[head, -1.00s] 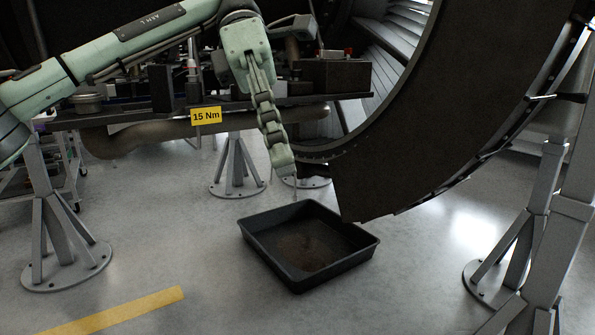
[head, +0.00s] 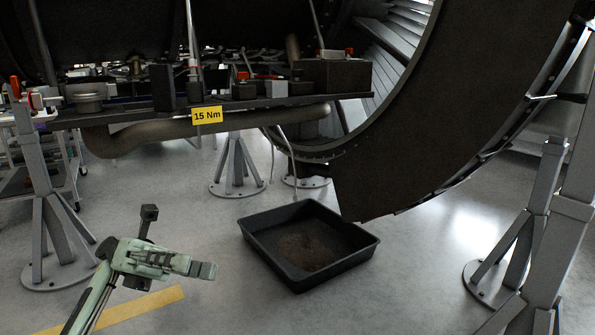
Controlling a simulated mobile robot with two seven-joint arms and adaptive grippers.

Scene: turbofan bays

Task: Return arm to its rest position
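My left arm comes in from the bottom left, pale green. My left gripper (head: 203,270) is low in the head view, over the floor to the left of the black tray. Its fingers point right and are seen edge-on, so I cannot tell whether they are open or shut. No held thing shows at the fingertips. My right arm and gripper are not in view.
A black drip tray (head: 262,263) with a dark stain sits on the floor. The engine's large dark cowl (head: 400,150) hangs at the right. A shelf with a yellow 15 Nm label (head: 206,116) spans the upper left. Grey stands (head: 52,235) rise from the floor.

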